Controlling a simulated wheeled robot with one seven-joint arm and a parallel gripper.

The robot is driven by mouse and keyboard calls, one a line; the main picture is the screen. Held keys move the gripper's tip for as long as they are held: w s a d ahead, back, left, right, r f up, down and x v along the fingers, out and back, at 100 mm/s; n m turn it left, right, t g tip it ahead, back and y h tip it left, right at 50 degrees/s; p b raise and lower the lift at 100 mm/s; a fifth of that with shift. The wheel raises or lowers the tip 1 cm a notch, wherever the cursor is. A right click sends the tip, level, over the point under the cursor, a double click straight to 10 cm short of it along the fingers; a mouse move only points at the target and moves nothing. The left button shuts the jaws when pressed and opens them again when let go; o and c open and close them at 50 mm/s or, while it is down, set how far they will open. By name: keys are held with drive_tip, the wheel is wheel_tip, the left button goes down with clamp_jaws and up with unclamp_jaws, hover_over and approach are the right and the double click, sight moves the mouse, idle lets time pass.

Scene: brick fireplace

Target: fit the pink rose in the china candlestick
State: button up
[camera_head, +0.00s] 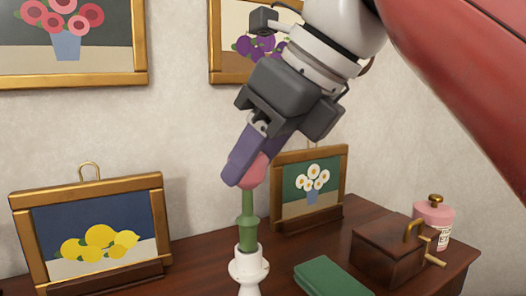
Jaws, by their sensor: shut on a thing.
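The pink rose (254,171) has a pink head and a thick green stem with a wider collar partway down. My gripper (242,168), with purple fingers, comes down at a slant from the upper right and is shut on the rose at its head. The fingers hide part of the head. The rose stands about upright. The white china candlestick (248,270) is at the bottom middle, directly below the stem. The stem's lower end meets the candlestick's top in the picture; I cannot tell how deep it sits inside. The candlestick's base is cut off by the frame.
A framed lemon picture (95,232) stands at left, a framed daisy picture (311,186) behind at right. A green book-like block (330,277), a wooden box with a brass crank (393,250) and a pink bottle (434,220) stand to the right on the dark wooden surface (198,256).

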drive_tip(key=shift+f+b, duration=0.7)
drive_tip(key=shift+f, duration=0.5)
drive_tip(key=o, duration=0.9)
drive_tip(key=shift+r, duration=0.1)
drive_tip(key=p+v, duration=0.3)
drive_tip(key=v, duration=0.3)
drive_tip(key=shift+d+r, duration=0.1)
drive_tip(key=shift+r, duration=0.2)
drive_tip(key=shift+s+d+r, duration=0.25)
drive_tip(key=shift+d+r, duration=0.15)
drive_tip(key=shift+r, duration=0.05)
